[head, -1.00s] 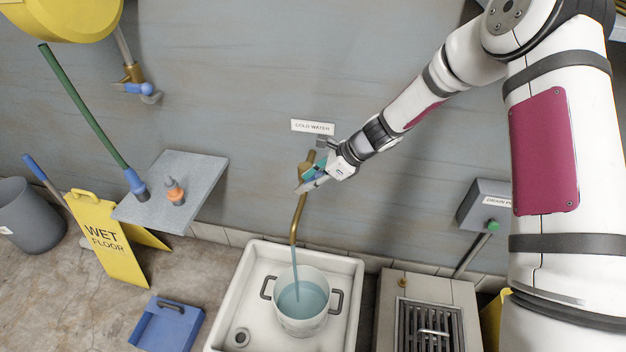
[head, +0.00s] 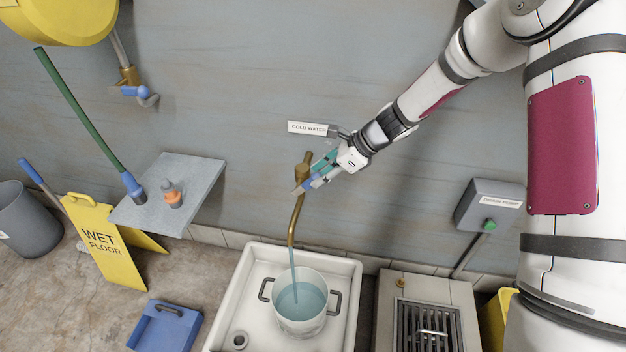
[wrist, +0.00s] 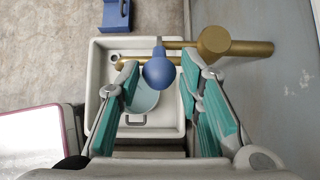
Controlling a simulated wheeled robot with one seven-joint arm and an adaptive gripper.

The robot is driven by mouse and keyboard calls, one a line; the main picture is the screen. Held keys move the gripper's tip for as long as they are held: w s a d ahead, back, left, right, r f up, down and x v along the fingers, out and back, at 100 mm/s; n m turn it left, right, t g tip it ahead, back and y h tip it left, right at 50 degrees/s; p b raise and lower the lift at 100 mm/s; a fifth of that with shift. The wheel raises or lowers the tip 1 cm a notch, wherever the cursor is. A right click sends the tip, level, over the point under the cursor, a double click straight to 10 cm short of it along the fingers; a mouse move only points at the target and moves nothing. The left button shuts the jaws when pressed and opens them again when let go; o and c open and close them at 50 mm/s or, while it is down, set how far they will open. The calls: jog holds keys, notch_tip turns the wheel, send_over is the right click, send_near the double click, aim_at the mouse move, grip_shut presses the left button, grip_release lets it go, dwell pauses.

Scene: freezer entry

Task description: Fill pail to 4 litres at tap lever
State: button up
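A brass tap (head: 298,205) on the wall runs a stream of water down into the pail (head: 301,325). The pail is pale, has two dark side handles, and stands upright in the white sink (head: 345,273). Bluish water (head: 312,301) fills much of it; I cannot read a litre mark. The tap's blue lever knob (wrist: 159,72) lies between my fingers in the wrist view, with a gap on each side. My gripper (head: 312,182) is open at the lever, and its teal-padded fingers also show in the wrist view (wrist: 163,88). The fingers partly hide the pail in the wrist view.
A "COLD WATER" sign (head: 307,128) is above the tap. A drain pump box (head: 487,205) and floor grate (head: 428,325) are at right.

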jog(key=v, duration=0.7)
jog(key=shift+d+r, duration=0.2)
jog(key=shift+d, duration=0.05)
